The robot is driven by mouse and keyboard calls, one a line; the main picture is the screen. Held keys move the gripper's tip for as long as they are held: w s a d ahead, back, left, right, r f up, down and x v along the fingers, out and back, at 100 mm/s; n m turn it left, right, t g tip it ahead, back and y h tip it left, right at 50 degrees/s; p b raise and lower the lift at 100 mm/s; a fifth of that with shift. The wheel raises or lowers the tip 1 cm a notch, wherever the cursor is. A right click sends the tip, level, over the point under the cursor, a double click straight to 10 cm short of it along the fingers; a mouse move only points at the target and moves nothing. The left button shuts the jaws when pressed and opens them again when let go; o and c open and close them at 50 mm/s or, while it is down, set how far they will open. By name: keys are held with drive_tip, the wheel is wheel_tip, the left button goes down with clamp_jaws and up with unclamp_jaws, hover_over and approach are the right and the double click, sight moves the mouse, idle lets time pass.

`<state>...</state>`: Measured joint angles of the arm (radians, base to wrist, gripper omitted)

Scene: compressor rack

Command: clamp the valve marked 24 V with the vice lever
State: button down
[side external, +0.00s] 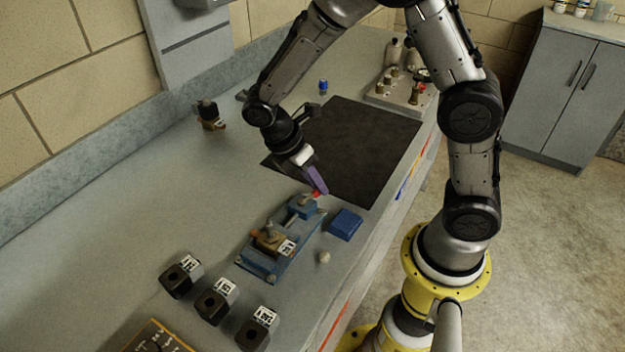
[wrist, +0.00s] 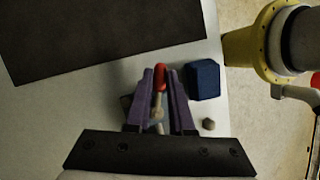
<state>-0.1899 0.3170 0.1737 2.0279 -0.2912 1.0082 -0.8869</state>
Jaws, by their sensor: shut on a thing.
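The blue vice (side external: 262,262) lies on the grey bench with its lever toward the black mat. A brass valve (side external: 268,240) with a white label sits in the vice; I cannot read the label. The lever has a red handle (side external: 317,193), which also shows in the wrist view (wrist: 161,78). My gripper (side external: 314,187) is at the lever's end, its purple fingers on either side of the red handle and shut on it. In the wrist view my gripper (wrist: 160,85) and the wrist hide most of the vice.
A blue block (side external: 345,224) and a small pale knob (side external: 324,258) lie right of the vice. Several black labelled blocks, one here (side external: 215,302), stand in front. The black mat (side external: 365,145) is bare. Another valve (side external: 209,114) stands back left; a fittings tray (side external: 400,104) is behind.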

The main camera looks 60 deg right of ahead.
drive_tip(key=m, duration=0.1)
drive_tip(key=s+m+y, duration=0.1)
drive_tip(key=shift+a+m+g, duration=0.15)
drive_tip(key=shift+m+g, duration=0.25)
drive_tip(key=m, duration=0.1)
drive_tip(key=s+m+y, duration=0.1)
drive_tip(key=m, duration=0.1)
drive_tip(key=shift+a+m+g, duration=0.3)
drive_tip(key=shift+a, duration=0.1)
drive_tip(key=m+y, duration=0.1)
drive_tip(key=a+m+y, duration=0.1)
drive_tip(key=m, duration=0.1)
drive_tip(key=shift+s+m, duration=0.3)
drive_tip(key=shift+s, duration=0.1)
drive_tip(key=shift+s+a+m+y, duration=0.1)
drive_tip(key=shift+a+m+y, duration=0.25)
drive_tip(key=shift+m, duration=0.4)
drive_tip(key=shift+s+a+m+y, duration=0.1)
drive_tip(key=shift+a+m+y, duration=0.2)
drive_tip(key=shift+m, duration=0.45)
drive_tip(key=c, duration=0.8)
unclamp_jaws()
